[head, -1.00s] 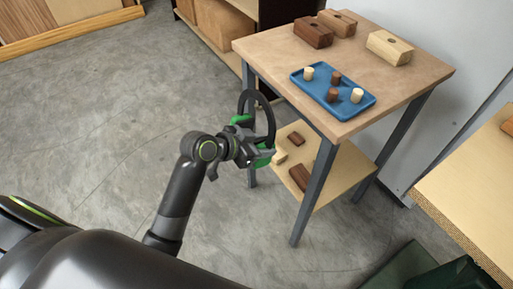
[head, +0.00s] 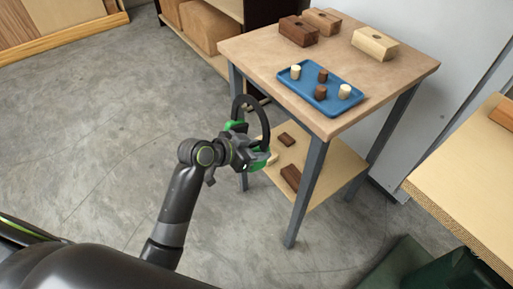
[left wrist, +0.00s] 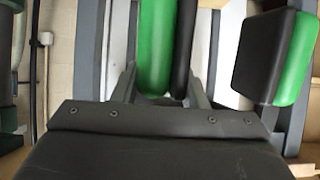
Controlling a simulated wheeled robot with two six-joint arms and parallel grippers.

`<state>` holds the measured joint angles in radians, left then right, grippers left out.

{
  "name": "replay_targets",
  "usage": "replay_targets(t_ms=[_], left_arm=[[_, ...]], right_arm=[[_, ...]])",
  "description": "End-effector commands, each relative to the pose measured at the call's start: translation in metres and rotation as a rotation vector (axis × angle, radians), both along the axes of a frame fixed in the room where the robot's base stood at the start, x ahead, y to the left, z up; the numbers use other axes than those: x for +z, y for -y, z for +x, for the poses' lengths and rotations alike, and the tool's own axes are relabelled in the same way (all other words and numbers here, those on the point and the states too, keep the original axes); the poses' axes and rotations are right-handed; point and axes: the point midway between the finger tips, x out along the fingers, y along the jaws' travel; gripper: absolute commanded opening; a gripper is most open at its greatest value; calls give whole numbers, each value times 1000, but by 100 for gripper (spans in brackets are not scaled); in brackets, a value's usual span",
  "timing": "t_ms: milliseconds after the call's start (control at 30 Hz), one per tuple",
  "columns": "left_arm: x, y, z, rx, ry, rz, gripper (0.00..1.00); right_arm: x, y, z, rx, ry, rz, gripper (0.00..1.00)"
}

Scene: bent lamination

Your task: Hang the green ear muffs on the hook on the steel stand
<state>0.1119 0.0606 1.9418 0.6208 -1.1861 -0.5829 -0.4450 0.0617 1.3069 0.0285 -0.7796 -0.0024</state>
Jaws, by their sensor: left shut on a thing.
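The green ear muffs (head: 236,126) have green cups and a black headband arching upward. My left gripper (head: 252,152) is shut on them and holds them in the air in front of the small table's left side. In the left wrist view one green cup with its black pad (left wrist: 168,45) lies between my left gripper's fingers (left wrist: 160,95). The other cup (left wrist: 282,55) shows at the right. I cannot make out the steel stand or its hook in these frames. My right gripper is not in view.
A small table (head: 262,55) with dark steel legs carries a blue tray (head: 298,88) of small pegs and several wooden blocks (head: 374,43). Its lower shelf (head: 335,178) holds loose blocks. A board-topped bench (head: 460,165) stands at the right. The floor at left is clear.

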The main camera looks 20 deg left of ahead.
Motion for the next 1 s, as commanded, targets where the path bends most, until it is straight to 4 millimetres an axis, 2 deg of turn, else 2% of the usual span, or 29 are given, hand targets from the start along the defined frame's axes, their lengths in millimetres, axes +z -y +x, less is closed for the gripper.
replay_targets(t_ms=[300,333,500,833,1000], left_arm=[[0,0,0,0,0,0,11],[0,0,0,0,0,0,42],[0,0,0,0,-1,1,64],[1,-2,-2,0,-2,2,65],[12,-13,-15,1,-1,3,65]], right_arm=[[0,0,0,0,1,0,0],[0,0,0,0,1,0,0],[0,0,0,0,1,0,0],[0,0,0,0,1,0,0],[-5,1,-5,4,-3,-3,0]])
